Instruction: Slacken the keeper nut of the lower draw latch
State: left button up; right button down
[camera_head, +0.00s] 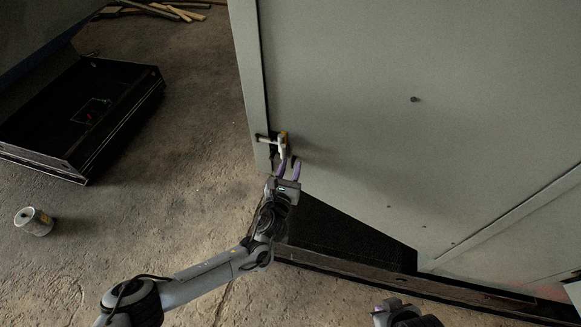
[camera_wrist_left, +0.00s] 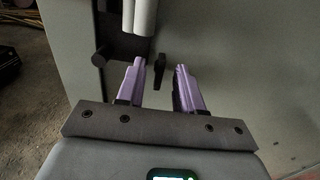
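The draw latch (camera_head: 283,139) sits on the left edge of the grey-green cabinet, with a pale, yellow-tipped handle. In the left wrist view its two white bars (camera_wrist_left: 145,15) hang in from the top beside a dark bracket and round knob (camera_wrist_left: 98,59). A small dark wing-shaped piece (camera_wrist_left: 160,70), which looks like the keeper nut, stands below the bars. My left gripper (camera_head: 289,163) is open, its purple fingers either side of that piece in the wrist view (camera_wrist_left: 160,73); gaps show and I see no contact.
The cabinet panel (camera_head: 370,140) fills the right side, with a dark plinth (camera_head: 330,262) along its foot. A black tray (camera_head: 125,75) and a tin (camera_head: 34,221) stand on the concrete floor at left. Part of my right arm shows at the bottom edge.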

pick_arm(q)
jog(key=shift+w, duration=0.15)
grip_shut()
